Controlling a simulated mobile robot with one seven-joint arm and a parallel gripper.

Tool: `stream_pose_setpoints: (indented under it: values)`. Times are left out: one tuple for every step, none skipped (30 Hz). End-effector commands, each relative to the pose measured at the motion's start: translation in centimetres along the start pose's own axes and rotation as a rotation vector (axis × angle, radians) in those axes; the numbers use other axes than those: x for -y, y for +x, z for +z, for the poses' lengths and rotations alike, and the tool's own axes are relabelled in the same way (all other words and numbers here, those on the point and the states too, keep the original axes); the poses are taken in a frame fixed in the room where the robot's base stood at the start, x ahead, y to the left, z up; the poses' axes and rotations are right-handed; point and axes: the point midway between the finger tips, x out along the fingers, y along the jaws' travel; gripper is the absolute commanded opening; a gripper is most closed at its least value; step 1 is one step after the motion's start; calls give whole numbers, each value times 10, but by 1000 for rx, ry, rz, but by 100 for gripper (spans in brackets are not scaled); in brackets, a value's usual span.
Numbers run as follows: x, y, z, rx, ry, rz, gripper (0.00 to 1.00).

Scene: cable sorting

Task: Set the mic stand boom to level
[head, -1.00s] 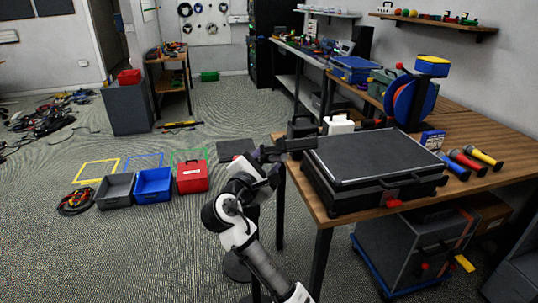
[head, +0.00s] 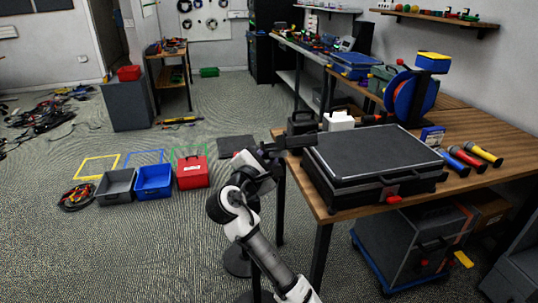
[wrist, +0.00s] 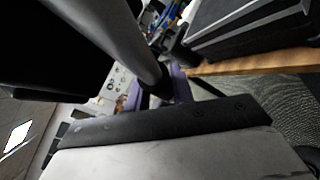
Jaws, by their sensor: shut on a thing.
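The mic stand is mostly hidden behind my arm in the head view; a dark round base (head: 236,263) shows on the floor left of the table. In the wrist view a thick dark tube (wrist: 125,40), which looks like the boom, runs from the upper left down to the middle.
A black flat case (head: 372,155) lies on the wooden table (head: 470,190), close right of my gripper. Grey (head: 115,188), blue (head: 154,183) and red (head: 192,172) bins sit on the floor at left.

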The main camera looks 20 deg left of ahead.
Motion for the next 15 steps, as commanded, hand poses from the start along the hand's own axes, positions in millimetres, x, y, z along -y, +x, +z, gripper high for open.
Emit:
stream_pose_setpoints:
  values:
    - [1,0,-1,0,1,0,0]
    - [1,0,-1,1,2,1,0]
    - [2,0,-2,3,4,3,0]
    - [3,-1,-2,5,7,5,0]
    - [4,-1,-3,8,10,8,0]
    - [5,-2,-4,13,16,13,0]
    - [6,-2,-5,18,21,18,0]
    - [8,-2,-6,23,26,24,0]
    - [10,-3,-8,30,35,32,0]
    - [12,-4,-9,37,43,38,0]
    - [14,-4,-10,46,52,46,0]
    - [16,-5,-12,57,66,57,0]
    - [18,-6,-13,66,76,66,0]
    - [20,-6,-14,77,86,75,0]
    - [23,-7,-16,90,102,89,0]
